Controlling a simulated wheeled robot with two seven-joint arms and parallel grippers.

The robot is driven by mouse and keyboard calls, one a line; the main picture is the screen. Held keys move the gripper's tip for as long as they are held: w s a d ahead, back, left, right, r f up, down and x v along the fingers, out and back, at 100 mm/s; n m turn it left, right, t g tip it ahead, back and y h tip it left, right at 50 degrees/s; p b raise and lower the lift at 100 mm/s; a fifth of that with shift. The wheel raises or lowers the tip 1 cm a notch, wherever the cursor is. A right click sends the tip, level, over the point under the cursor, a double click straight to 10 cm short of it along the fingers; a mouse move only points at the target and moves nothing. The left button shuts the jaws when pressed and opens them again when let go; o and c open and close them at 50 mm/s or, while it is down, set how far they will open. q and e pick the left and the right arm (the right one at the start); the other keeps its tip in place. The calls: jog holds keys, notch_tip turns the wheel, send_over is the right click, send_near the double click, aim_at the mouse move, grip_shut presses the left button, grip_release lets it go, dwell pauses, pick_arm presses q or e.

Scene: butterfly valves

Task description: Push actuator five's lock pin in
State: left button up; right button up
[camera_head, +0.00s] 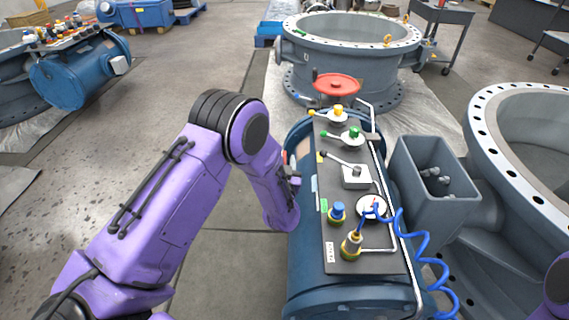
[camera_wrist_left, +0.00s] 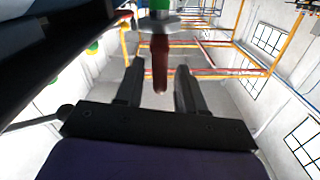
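The blue actuator (camera_head: 305,262) lies in the middle of the head view with a dark panel (camera_head: 365,258) on top. In the left wrist view a red-brown pin (camera_wrist_left: 160,65) hangs from a round metal collar (camera_wrist_left: 158,24) with a green part above it. I take it to be the lock pin. My left gripper (camera_wrist_left: 158,80) is open, with a finger on each side of the pin and a gap visible on both sides. In the head view this gripper (camera_head: 291,178) is at the actuator's left side, largely hidden. My right gripper is out of view.
The panel carries a red handwheel (camera_head: 337,84), several levers and knobs, and a coiled blue hose (camera_head: 432,262) on the right. A grey box (camera_head: 425,190) and large valve flanges stand beyond. Floor left of the actuator is clear.

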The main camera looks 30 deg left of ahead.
pick_arm(q)
grip_shut()
notch_tip(320, 180, down, 4)
jog(key=b, duration=0.2)
jog(key=shift+f+b, duration=0.2)
jog(key=shift+b, duration=0.1)
jog(key=shift+s+a+r, duration=0.1)
jog(key=shift+r, duration=0.05)
jog(key=shift+c, duration=0.5)
grip_release()
jog(key=shift+o, duration=0.5)
jog(key=p+v, duration=0.2)
jog(key=v, duration=0.8)
jog(key=shift+s, duration=0.25)
